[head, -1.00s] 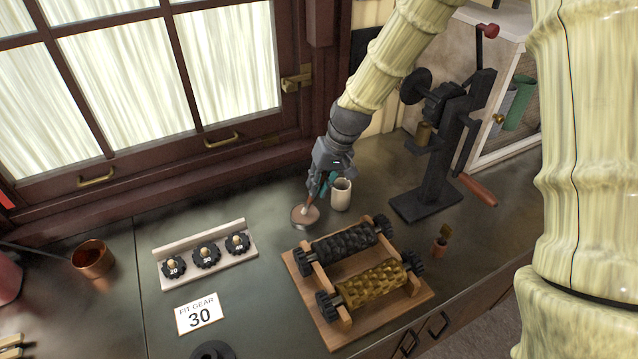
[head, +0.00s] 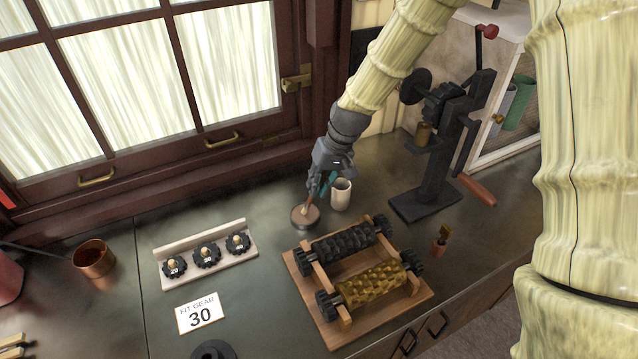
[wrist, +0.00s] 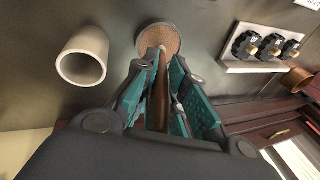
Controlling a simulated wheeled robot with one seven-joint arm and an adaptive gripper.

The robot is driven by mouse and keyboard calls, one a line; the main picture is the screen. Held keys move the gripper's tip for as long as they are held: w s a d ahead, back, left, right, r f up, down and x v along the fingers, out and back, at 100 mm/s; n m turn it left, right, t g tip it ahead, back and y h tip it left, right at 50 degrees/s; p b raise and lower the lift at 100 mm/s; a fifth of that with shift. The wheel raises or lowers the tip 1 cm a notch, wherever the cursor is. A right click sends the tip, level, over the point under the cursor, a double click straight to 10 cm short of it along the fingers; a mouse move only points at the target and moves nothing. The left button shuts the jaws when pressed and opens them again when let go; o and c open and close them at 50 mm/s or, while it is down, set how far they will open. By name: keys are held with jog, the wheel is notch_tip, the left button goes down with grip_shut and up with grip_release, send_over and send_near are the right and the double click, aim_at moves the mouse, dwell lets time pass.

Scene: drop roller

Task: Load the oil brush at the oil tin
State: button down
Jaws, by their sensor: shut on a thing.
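My gripper (head: 318,187) is shut on the wooden handle of the oil brush (head: 309,201). In the wrist view the brown handle (wrist: 158,100) runs between the teal finger pads (wrist: 160,95). The brush points down at the oil tin (head: 300,224), a small round dark-rimmed tin with a brown top surface; the tin also shows in the wrist view (wrist: 172,36). The brush's lower end overlaps the tin's brown surface in both views. I cannot tell whether the bristles touch or sit in the oil.
A cream cup (head: 341,197) stands close right of the tin. A wooden stand with black and brass rollers (head: 372,285) lies in front. A gear rack (head: 205,250) is at left, a dark press (head: 435,150) at right. A small pot with a brush (head: 440,243) stands right of the rollers.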

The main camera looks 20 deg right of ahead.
jog(key=shift+r, duration=0.1)
dwell(0.5)
jog(key=shift+r+p, duration=2.7)
jog(key=shift+r, duration=0.7)
